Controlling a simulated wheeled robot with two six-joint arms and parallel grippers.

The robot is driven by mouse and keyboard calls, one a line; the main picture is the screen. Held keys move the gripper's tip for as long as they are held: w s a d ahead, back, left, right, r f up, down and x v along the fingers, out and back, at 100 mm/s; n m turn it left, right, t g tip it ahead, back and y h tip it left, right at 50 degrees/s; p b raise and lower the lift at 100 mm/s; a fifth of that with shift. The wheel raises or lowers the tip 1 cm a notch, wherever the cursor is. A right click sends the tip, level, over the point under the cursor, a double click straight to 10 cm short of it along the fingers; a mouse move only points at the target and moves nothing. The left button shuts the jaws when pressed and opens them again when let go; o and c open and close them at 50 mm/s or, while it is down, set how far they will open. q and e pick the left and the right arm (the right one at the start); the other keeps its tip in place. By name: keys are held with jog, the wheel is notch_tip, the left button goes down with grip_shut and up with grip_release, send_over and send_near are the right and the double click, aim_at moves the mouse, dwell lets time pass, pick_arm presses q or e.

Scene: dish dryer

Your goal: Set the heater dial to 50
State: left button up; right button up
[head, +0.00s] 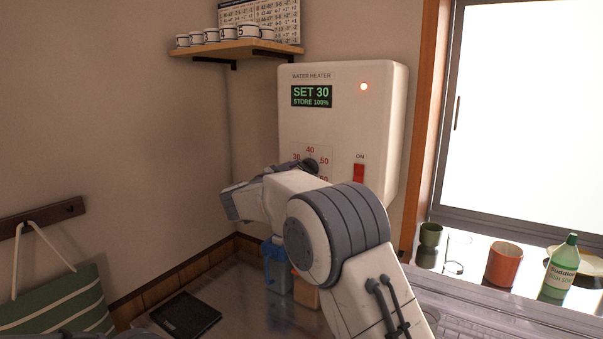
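The white water heater (343,130) hangs on the wall near the corner. Its display (312,96) reads "SET 30" and "STORE 100%". A dial plate (325,151) below it has red numbers, with 30 at left, 40 at top, 50 at right and 60 lower right. My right gripper (304,167) is at the dial, in front of its middle. The arm and gripper hide most of the knob and the lower plate. I cannot tell whether the fingers are open, shut or touching the knob.
A red switch (358,172) marked ON sits right of the dial, and a red light (364,87) glows above. A shelf with several cups (212,35) is upper left. A green bottle (561,268) and an orange cup (503,264) stand by the window. A striped bag (62,303) hangs left.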

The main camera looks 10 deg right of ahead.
jog(key=c, duration=0.5)
jog(key=shift+m, duration=0.3)
